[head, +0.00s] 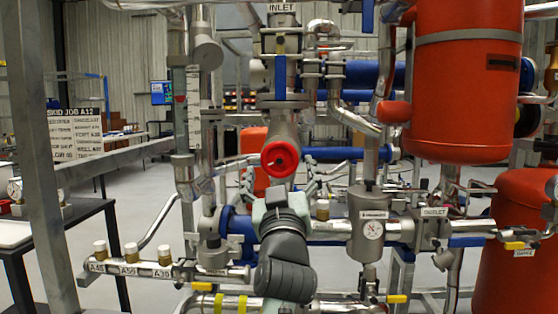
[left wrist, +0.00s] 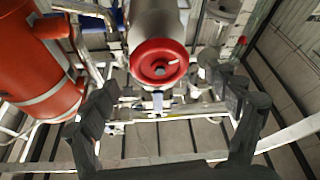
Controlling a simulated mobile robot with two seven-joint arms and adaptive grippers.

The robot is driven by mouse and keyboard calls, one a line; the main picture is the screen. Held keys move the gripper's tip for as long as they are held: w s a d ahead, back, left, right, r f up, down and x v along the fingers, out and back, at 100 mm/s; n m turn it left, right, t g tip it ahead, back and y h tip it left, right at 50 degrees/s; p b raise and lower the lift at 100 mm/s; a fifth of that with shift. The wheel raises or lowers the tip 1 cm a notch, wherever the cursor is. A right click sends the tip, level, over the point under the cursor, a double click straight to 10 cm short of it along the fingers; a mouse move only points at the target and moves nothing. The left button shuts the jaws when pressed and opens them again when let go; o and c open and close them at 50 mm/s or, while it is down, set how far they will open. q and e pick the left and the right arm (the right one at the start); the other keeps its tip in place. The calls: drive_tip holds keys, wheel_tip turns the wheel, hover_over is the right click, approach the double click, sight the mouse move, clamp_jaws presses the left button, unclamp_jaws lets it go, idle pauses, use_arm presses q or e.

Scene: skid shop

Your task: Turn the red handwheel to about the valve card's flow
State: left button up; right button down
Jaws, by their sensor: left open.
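The red handwheel (head: 280,158) faces me on the end of a grey pipe body below the INLET label, with a small pale mark on its face. It also shows in the left wrist view (left wrist: 159,63), above the middle. My left gripper (head: 281,181) is just below and in front of the handwheel in the head view, fingers spread. In the left wrist view my left gripper (left wrist: 170,98) is open and empty, with the wheel beyond its fingertips and no visible contact. A white board headed SKID JOB A12 (head: 75,134) stands at the left; its small lines are hard to read. My right gripper is not in view.
A vertical scale (head: 193,108) stands left of the wheel. A red tank (head: 465,80) fills the upper right. A grey post (head: 40,160) and pipes crowd both sides.

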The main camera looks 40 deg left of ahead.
use_arm(q)
drive_tip(key=shift+v, duration=1.5)
